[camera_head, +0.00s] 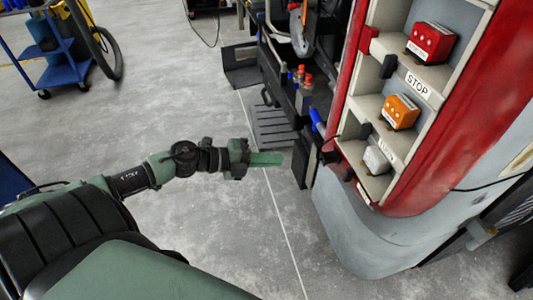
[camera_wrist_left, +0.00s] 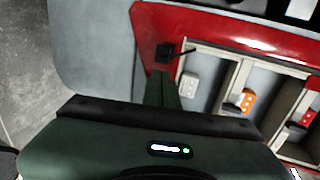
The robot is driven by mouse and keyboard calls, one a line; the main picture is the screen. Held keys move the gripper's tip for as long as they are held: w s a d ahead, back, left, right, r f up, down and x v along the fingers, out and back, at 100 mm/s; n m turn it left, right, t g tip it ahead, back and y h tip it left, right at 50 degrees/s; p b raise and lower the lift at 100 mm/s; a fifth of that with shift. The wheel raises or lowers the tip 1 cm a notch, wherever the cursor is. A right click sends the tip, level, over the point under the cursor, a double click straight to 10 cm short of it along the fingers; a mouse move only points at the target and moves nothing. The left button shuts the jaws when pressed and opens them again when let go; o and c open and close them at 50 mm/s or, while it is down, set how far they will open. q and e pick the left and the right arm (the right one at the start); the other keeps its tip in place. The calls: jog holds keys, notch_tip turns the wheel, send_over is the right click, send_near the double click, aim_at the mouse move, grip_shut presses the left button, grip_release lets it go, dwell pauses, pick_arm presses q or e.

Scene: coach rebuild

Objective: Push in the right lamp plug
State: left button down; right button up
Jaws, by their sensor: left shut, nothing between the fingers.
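The coach's red lamp panel (camera_head: 345,150) stands at the right, with red (camera_head: 432,43), orange (camera_head: 399,111) and white (camera_head: 377,160) lamp blocks in pale bays. A black plug-like part (camera_head: 330,157) sits at the panel's lower left corner. In the left wrist view this black part (camera_wrist_left: 165,53) sits on the red face with a short dark cable towards the bays. How deep it is seated, I cannot tell. My left gripper (camera_head: 266,158) is shut and empty, left of the black part with a gap between. Its green fingers (camera_wrist_left: 163,88) point towards it in the wrist view. My right gripper is not in view.
Dark engine-bay parts with red caps (camera_head: 305,80) and a blue handle (camera_head: 317,121) lie close above the black part. A grey rounded bumper (camera_head: 350,225) is below. A blue cart (camera_head: 70,70) stands far left. The grey floor around my left arm is clear.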

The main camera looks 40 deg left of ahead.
pick_arm(q)
jog(key=shift+s+a+r, duration=0.2)
jog(key=shift+s+a, duration=0.25)
jog(key=shift+s, duration=0.1)
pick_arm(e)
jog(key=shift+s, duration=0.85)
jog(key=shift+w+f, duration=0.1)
